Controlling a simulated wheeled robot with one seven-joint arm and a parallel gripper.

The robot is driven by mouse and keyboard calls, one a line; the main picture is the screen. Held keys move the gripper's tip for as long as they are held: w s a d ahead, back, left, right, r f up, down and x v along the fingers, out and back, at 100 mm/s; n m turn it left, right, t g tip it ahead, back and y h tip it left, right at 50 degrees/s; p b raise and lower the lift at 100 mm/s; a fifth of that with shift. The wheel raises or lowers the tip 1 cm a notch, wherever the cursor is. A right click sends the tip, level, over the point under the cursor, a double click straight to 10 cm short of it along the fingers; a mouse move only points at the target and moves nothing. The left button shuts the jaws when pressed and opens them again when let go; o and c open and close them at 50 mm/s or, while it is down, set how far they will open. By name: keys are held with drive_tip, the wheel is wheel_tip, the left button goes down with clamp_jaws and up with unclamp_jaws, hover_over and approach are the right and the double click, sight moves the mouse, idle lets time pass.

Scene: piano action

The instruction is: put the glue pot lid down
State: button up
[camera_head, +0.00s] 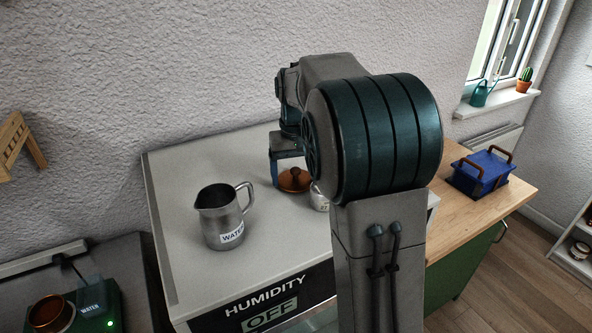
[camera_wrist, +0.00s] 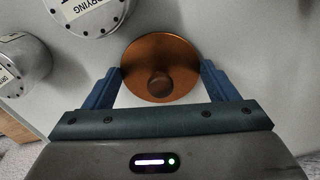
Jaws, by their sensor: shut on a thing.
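The glue pot lid is a round copper-coloured disc with a dark brown knob; it shows in the wrist view (camera_wrist: 160,52) between the fingers, and in the head view (camera_head: 294,181) above the white cabinet top. My gripper (camera_wrist: 161,70) has its two blue fingers against opposite sides of the lid's rim and is shut on it. The lid looks level and low over the white top; I cannot tell whether it touches it. In the head view my arm hides part of the area to the right of the lid.
A metal water jug (camera_head: 222,222) stands left of the lid on the white cabinet top (camera_head: 185,190). Metal canisters, one labelled "DRYING" (camera_wrist: 88,12), stand close beside the lid. A blue box (camera_head: 482,174) sits on the wooden worktop at right. White surface left of the jug is clear.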

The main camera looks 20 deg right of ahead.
drive_tip(key=shift+f, duration=0.15)
drive_tip(key=o, duration=0.9)
drive_tip(key=shift+o, duration=0.2)
